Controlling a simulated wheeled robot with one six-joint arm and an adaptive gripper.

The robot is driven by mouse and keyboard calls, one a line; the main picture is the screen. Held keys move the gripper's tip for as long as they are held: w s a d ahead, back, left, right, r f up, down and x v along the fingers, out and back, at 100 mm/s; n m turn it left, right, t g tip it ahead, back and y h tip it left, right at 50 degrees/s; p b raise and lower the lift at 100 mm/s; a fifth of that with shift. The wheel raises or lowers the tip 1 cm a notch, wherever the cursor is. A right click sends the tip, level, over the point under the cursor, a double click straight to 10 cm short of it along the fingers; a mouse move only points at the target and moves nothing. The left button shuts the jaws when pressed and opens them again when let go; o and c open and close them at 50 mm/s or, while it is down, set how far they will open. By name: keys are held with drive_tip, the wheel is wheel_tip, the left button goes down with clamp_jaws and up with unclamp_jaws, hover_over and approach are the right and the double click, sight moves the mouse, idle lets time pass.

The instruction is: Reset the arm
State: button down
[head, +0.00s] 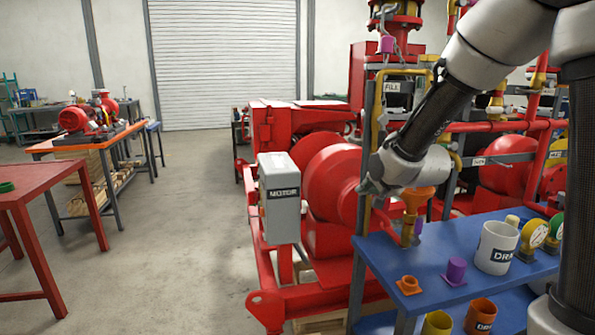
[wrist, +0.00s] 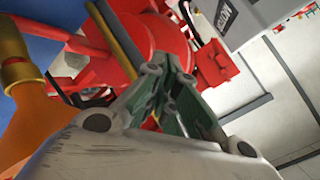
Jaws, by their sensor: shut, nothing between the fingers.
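My arm comes in from the upper right of the head view and bends down toward the pump skid. My gripper (head: 372,186) is beside the yellow upright and above the left end of the blue shelf (head: 377,250). In the wrist view the fingers of my gripper (wrist: 168,75) meet at their tips, with nothing between them. An orange funnel-like part with a brass stem (head: 411,211) stands just under and right of the gripper. It also shows large at the left of the wrist view (wrist: 40,120).
A grey MOTOR box (head: 280,197) and red pump (head: 335,185) are left of the gripper. A white mug (head: 496,247), purple part (head: 456,271) and round gauges stand on the blue shelf. Open floor lies left, with a red table (head: 40,190) and an orange workbench (head: 90,143).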

drive_tip(key=s+d+f+n+g+h, duration=0.1)
drive_tip(key=s+d+n+g, duration=0.25)
drive_tip(key=s, duration=0.55)
drive_tip(key=s+d+f+n+g+h, duration=0.1)
drive_tip(key=s+d+n+g, duration=0.25)
drive_tip(key=s, duration=0.45)
drive_tip(key=s+d+r, duration=0.3)
drive_tip(key=s+r, duration=0.1)
drive_tip(key=s, duration=0.4)
drive_tip(key=s+d+r+n, duration=0.1)
drive_tip(key=s+d+r, duration=0.2)
drive_tip(key=s, duration=0.5)
drive_tip(key=shift+s+d+r+n+h, duration=0.3)
drive_tip(key=shift+d+r+h, duration=0.1)
drive_tip(key=shift+d, duration=0.2)
